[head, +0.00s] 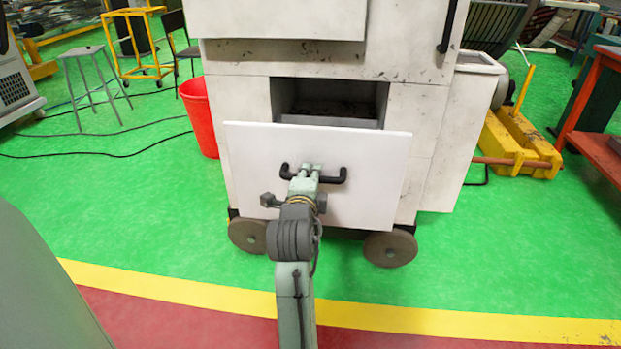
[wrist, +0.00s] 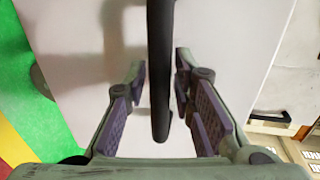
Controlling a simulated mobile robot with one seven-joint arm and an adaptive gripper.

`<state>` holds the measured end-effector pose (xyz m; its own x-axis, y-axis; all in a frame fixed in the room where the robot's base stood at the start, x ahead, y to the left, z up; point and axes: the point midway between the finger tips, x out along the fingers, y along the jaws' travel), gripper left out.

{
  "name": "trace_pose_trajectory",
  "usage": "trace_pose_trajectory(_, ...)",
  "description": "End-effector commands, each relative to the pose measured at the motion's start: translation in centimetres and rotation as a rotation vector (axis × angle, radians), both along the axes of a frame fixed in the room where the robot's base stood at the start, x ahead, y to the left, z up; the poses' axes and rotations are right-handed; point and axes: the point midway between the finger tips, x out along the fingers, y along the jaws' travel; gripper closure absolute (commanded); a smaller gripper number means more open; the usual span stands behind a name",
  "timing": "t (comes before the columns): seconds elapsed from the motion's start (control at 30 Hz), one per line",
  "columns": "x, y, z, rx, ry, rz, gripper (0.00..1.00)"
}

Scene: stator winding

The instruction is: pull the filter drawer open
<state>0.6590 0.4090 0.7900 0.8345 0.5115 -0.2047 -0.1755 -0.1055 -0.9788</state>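The filter drawer's white front (head: 255,150) stands out from the cabinet (head: 430,130), and the drawer is partly open. A dark opening (head: 330,98) shows above and behind the front. The black bar handle (head: 338,177) is on the front. My gripper (head: 305,170) is at the middle of this handle. In the wrist view, the handle (wrist: 160,85) runs between the two fingers of my gripper (wrist: 158,72). The fingers are apart, with a gap on both sides of the bar, narrower on the right. The drawer's inside is mostly hidden by its front.
The cabinet stands on wheels (head: 390,248). A red bin (head: 200,115) is close on its left, a grey stool (head: 90,85) further left. A yellow frame (head: 520,145) stands to the right. The green floor in front is clear.

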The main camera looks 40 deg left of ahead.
Motion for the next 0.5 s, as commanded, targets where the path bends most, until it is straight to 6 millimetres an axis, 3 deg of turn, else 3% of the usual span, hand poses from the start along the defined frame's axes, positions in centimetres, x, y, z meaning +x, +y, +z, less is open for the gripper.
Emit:
trace_pose_trajectory(0.13,0.0,0.0,0.01,0.0,0.0,0.0,0.65)
trace_pose_trajectory(0.5,-0.61,-0.34,0.18,0.001,-0.001,0.001,0.65)
